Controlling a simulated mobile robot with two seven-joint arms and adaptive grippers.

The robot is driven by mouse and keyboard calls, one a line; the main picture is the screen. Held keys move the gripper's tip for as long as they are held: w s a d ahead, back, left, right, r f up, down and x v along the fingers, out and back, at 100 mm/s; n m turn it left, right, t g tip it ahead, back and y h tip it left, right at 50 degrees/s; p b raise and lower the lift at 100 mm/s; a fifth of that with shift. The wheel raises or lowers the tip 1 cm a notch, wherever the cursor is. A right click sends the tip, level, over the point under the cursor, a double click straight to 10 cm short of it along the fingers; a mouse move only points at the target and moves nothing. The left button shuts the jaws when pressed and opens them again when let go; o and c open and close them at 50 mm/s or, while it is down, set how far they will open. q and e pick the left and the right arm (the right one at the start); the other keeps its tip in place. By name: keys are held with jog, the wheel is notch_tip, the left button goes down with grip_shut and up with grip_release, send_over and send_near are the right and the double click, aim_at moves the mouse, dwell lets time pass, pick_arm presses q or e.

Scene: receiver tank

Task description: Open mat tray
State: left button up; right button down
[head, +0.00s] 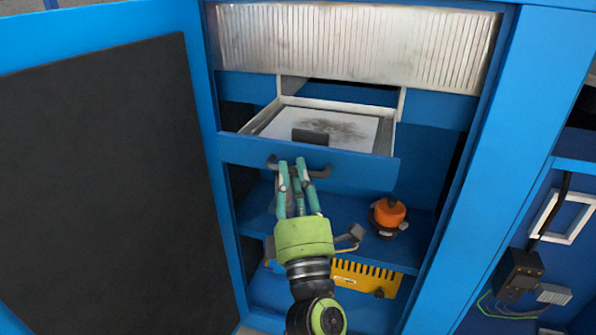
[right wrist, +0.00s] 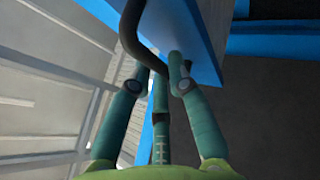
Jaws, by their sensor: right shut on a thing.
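The mat tray (head: 383,135) is a blue-fronted drawer in the blue cabinet, pulled partway out. A pale mat with dark smudges and a small dark block lie in it. A dark bar handle (head: 320,171) is on its front; it also shows in the right wrist view (right wrist: 131,38). My right gripper (head: 292,165) has its green fingers shut on the handle, reaching up from below. In the right wrist view, the fingers (right wrist: 158,75) meet around the handle next to the blue drawer front. My left gripper is in neither view.
A blue door (head: 95,150) with a dark panel stands open at the left. A ribbed metal shutter (head: 355,42) is above the tray. Below, a shelf holds an orange-topped item (head: 389,213), and a yellow comb-like part (head: 365,278) sits lower. The cabinet's right post (head: 500,150) is close by.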

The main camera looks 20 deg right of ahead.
jog(key=shift+s+a, duration=0.1)
jog(key=shift+s, duration=0.1)
jog(key=c, duration=1.4)
grip_release()
jog(key=v, duration=1.2)
